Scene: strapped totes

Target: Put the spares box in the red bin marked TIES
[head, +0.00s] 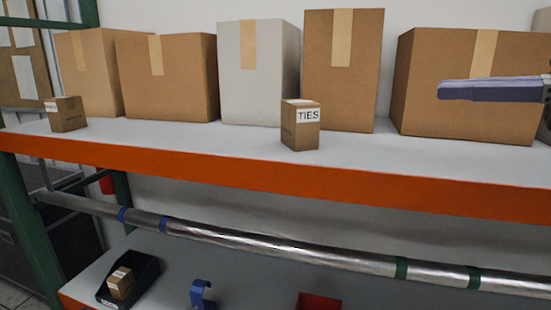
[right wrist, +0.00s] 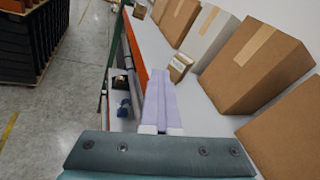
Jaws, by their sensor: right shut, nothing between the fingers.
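A small brown box (head: 66,114) with a white label stands at the left of the upper shelf; its label is too small to read. A second small brown box (head: 300,128) stands mid-shelf and reads TIES. A third small box (head: 120,283) sits in a black bin (head: 147,276) below; its label is unreadable. A red bin (head: 318,302) shows only its top at the bottom edge, with no marking visible. My right gripper (head: 440,90) is shut and empty, above the shelf at the right; its closed fingers also show in the right wrist view (right wrist: 158,75).
Large taped cartons (head: 341,75) line the back of the upper shelf (head: 220,145), whose orange front beam (head: 250,176) runs across. A metal pipe (head: 270,243) crosses below it, above the lower shelf. A blue hook (head: 200,295) stands between the bins.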

